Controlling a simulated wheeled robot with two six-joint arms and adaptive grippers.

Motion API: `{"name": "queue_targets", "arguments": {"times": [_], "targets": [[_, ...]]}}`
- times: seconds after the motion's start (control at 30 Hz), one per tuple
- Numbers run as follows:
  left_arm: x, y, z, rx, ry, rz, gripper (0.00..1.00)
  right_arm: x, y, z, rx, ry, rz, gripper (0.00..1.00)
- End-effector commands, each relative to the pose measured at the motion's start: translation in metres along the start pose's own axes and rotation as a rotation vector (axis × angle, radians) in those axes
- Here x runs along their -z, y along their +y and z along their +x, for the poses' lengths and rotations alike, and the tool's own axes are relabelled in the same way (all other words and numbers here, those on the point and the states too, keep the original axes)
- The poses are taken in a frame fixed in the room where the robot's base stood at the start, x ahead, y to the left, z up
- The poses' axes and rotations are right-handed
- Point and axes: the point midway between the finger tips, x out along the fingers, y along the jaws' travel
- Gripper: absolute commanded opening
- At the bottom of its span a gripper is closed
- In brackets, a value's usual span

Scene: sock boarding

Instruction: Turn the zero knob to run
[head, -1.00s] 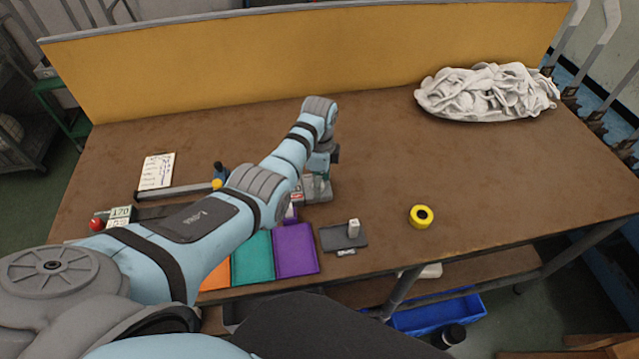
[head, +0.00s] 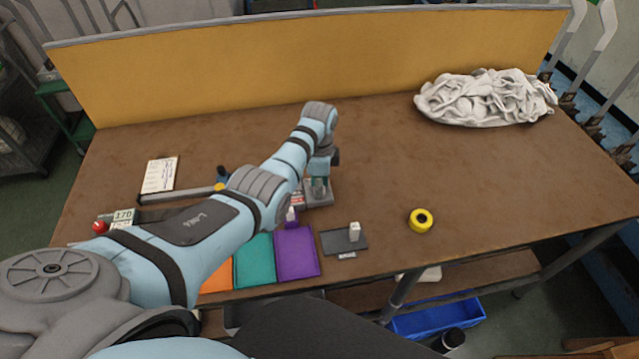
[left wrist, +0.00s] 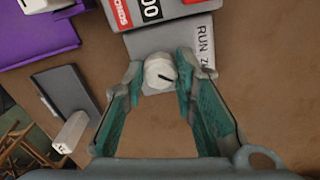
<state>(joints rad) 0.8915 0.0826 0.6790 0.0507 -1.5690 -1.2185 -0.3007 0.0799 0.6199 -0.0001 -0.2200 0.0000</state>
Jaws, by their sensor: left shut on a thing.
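The pointer slants and does not clearly point at RUN. My left gripper (left wrist: 160,78) has its two teal-lined fingertips closed on either side of the knob. In the head view my left gripper (head: 318,186) reaches down onto the grey box (head: 322,198), and its fingers hide the knob. My right gripper is not in view.
A red and black seconds display (left wrist: 150,10) adjoins the box. Nearby are a purple tray (head: 297,255), a teal tray (head: 254,262) and a dark plate (head: 330,243) with a white block (head: 354,231). Yellow tape (head: 420,220) lies right; white fabric (head: 487,97) sits back right.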

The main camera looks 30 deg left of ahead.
Motion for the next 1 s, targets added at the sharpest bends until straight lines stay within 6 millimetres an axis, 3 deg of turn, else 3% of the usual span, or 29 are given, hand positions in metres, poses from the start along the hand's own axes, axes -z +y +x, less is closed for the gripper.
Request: {"name": "queue_targets", "arguments": {"times": [0.4,1.0], "targets": [[0.000,0.004,0.001,-0.013,-0.003,-0.345,0.00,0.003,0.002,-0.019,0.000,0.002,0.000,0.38],[0.000,0.004,0.003,-0.013,-0.008,-0.915,0.00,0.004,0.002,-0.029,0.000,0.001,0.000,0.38]]}}
